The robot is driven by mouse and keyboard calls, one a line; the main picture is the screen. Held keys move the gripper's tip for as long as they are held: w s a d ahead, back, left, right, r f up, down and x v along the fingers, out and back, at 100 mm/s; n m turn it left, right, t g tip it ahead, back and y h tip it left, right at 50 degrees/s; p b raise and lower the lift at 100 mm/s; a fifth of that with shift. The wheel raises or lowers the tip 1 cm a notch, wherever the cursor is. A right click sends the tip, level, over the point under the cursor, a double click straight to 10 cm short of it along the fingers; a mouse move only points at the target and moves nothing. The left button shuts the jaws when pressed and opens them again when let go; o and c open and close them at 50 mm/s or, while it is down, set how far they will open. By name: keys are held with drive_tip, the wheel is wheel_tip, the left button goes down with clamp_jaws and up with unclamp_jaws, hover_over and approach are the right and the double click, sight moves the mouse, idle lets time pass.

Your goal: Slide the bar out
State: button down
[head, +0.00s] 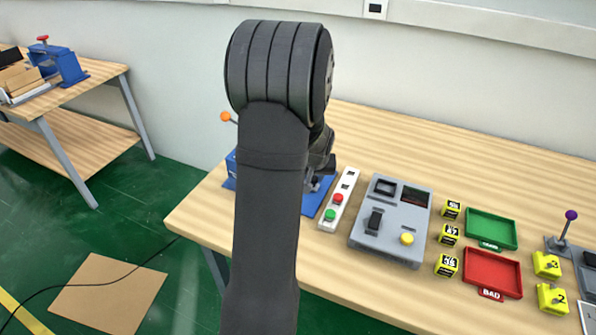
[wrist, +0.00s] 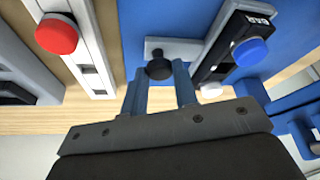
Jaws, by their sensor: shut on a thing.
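In the wrist view, a short light-grey bar (wrist: 188,49) lies on a blue base plate (wrist: 150,20). A round black knob (wrist: 158,69) stands on its left part. My gripper (wrist: 159,70) is shut on the black knob, with one finger on either side of it. In the head view my arm hides the gripper and the bar; only part of the blue base (head: 318,201) shows beside the arm.
Right of the bar in the wrist view is a black-and-white unit with a blue button (wrist: 250,52). A white strip with a red button (wrist: 57,35) is on the left. In the head view, a grey console (head: 360,237), a green tray (head: 512,231) and a red tray (head: 515,276) stand to the right.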

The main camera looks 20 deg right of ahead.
drive_tip(key=shift+s+d, duration=0.9)
drive_tip(key=c, duration=1.2)
unclamp_jaws()
drive_tip(key=shift+s+d, duration=0.1)
drive_tip(key=shift+s, duration=0.05)
drive_tip(key=shift+o, duration=0.3)
drive_tip(key=shift+r, duration=0.25)
drive_tip(key=v, duration=1.7)
